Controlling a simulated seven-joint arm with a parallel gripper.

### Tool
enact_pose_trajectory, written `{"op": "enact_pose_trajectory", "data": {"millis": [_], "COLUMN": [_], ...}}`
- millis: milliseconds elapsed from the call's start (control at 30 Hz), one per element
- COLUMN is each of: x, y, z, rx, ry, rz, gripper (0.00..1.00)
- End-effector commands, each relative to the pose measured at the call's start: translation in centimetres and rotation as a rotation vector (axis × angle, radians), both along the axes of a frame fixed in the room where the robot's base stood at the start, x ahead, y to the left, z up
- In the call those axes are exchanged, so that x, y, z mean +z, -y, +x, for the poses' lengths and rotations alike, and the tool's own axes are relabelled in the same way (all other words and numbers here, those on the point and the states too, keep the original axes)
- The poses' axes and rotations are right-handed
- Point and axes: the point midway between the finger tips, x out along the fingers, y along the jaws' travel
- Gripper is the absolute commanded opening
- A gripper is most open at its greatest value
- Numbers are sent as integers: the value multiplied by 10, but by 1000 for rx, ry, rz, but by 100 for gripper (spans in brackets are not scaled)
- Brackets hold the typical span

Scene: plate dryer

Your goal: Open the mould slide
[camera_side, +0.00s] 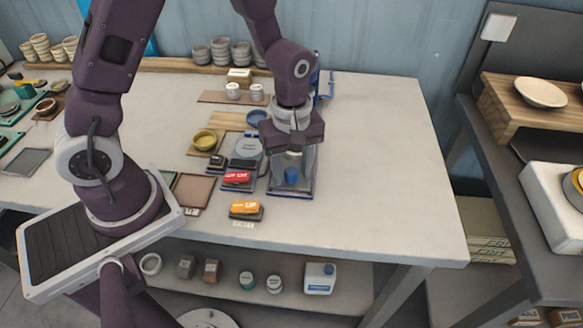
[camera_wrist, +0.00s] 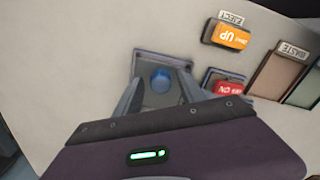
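A blue round knob (camera_side: 291,175) stands on a grey, dark-edged plate (camera_side: 300,193) at the table's front middle. I cannot tell for certain which part is the mould slide. The knob (camera_wrist: 161,80) and plate (camera_wrist: 152,58) also show in the wrist view. My gripper (camera_side: 292,178) points down over the plate, its fingers spread on either side of the knob. In the wrist view my gripper (camera_wrist: 160,88) is open, with the knob between the fingers. Gaps show on both sides, so no grip is visible. The fingers hide part of the plate.
A red button block (camera_side: 237,178) and an orange "UP" block (camera_side: 244,208) sit left of the plate. The table right of the plate is clear.

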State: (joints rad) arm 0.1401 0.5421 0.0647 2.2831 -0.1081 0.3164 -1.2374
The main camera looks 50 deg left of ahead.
Motion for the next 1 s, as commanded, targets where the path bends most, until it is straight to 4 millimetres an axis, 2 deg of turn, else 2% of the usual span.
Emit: {"op": "enact_pose_trajectory", "data": {"millis": [167,400,500,867,933,1000], "x": [4,52,65,73,88,119], "y": [0,1,0,0,-1,-3], "z": [0,1,1,-1,-4,-16], "rx": [0,-1,0,-7,-64,-201], "ry": [0,6,4,3,31,94], "rz": [0,-1,-1,-2,-11,-23], "gripper": [47,47,47,47,47,47]}}
